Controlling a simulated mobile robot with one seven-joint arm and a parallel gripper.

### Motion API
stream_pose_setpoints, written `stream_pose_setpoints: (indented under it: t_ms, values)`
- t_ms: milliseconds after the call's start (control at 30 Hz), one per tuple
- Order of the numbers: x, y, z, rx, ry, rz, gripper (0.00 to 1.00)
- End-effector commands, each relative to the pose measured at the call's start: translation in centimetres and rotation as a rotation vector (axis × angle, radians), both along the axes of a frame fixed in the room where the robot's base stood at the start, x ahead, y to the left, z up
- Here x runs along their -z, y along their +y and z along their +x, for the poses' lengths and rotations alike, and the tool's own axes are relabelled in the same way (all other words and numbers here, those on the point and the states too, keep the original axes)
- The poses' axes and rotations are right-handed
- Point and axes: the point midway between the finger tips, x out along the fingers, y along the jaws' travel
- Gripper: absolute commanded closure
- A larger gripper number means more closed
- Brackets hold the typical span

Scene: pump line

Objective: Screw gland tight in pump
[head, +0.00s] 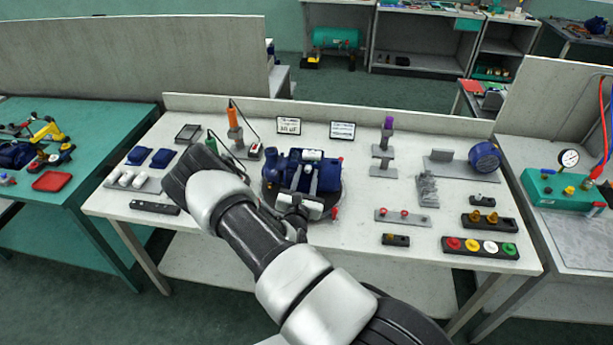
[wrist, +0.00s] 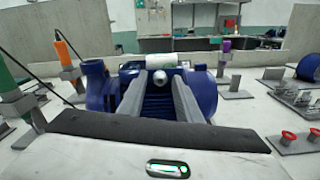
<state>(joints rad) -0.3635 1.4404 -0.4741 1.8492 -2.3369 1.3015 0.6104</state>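The blue pump (head: 328,178) stands on a dark round base in the middle of the table; it fills the centre of the wrist view (wrist: 204,92). A silver round-ended piece (wrist: 160,77), possibly the gland, shows against the pump between my fingertips. I cannot tell whether it is seated in the pump. My gripper (head: 309,172) is in front of and over the pump. In the wrist view its two grey fingers (wrist: 160,84) are apart, with visible gaps beside the silver piece. The gripper's body hides the pump's near side.
An orange-handled tool (head: 233,117) and a green-handled tool (head: 211,143) stand left of the pump. A purple-topped tool (head: 388,124) stands to the right. A button strip (head: 480,247) lies at the front right. A low back panel (head: 440,124) edges the table.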

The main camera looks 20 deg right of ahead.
Motion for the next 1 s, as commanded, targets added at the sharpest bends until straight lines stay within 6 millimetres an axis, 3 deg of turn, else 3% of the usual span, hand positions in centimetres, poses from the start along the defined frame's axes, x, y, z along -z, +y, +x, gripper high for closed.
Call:
stream_pose_setpoints:
  t_ms: [167, 400, 700, 1000]
  values:
    - [0.00, -0.01, -0.01, 0.000, 0.004, -0.007, 0.69]
    - [0.01, 0.05, 0.01, -0.001, 0.157, -0.230, 0.69]
    - [-0.01, -0.02, -0.01, 0.000, 0.174, -0.255, 0.69]
    - [-0.02, 0.00, 0.00, 0.000, 0.338, -0.495, 0.69]
